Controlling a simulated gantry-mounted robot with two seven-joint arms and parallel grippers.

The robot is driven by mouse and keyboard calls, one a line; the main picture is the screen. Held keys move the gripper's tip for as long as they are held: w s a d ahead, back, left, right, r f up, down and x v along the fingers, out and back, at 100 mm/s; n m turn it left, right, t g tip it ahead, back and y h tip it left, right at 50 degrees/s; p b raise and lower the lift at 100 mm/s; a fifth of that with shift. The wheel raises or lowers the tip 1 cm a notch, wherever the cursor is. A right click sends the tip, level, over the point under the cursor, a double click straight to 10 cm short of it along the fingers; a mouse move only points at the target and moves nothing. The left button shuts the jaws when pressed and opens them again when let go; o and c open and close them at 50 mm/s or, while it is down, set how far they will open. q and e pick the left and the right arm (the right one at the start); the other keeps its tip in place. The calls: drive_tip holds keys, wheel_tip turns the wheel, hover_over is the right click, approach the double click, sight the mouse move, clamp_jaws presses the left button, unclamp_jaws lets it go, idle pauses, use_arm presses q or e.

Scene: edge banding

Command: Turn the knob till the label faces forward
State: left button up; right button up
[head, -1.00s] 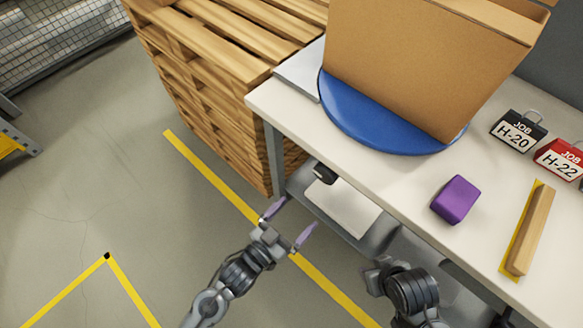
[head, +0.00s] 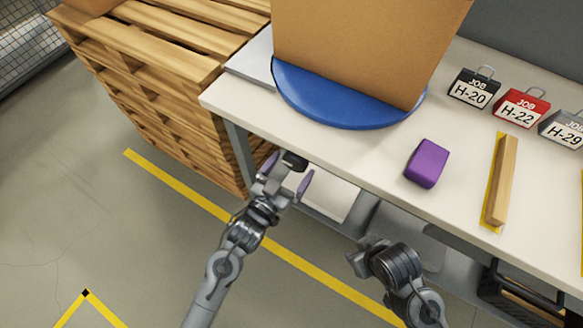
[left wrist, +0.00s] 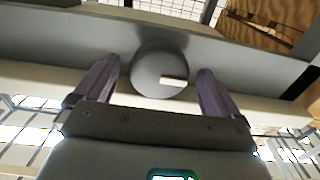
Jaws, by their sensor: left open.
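The dark round knob (head: 294,161) sits at the front of the workbench, under the tabletop edge. In the left wrist view the knob (left wrist: 152,66) is a grey disc with a short white mark on its lower right, running roughly level. My left gripper (head: 287,175) is open, with one purple finger on each side of the knob. In the left wrist view its fingers (left wrist: 158,68) show a gap on both sides and do not touch it. My right gripper (head: 368,254) hangs in front of the bench; its fingers cannot be made out.
On the bench (head: 345,155) stand a cardboard box (head: 365,45) on a blue turntable (head: 340,108), a purple block (head: 427,163), a wooden bar (head: 501,180) and job tags (head: 520,106). Wooden pallets (head: 160,70) are stacked at the left. The floor in front is open.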

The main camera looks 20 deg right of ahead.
use_arm(q)
drive_tip(key=shift+w+d, duration=0.25)
drive_tip(key=shift+d, duration=0.1)
drive_tip(key=c, duration=1)
drive_tip(key=shift+r+m+p, duration=0.25)
drive_tip(key=shift+m+p, duration=0.75)
drive_tip(key=shift+p, duration=0.15)
drive_tip(key=shift+c, duration=0.2)
drive_tip(key=m+p, duration=0.2)
drive_tip(key=shift+a+m, duration=0.1)
drive_tip(key=shift+m, duration=0.3)
drive_tip(key=shift+w+f+m+p, duration=0.1)
drive_tip(key=shift+m+p, duration=0.4)
drive_tip(key=shift+m, duration=0.4)
drive_tip(key=shift+f, duration=0.1)
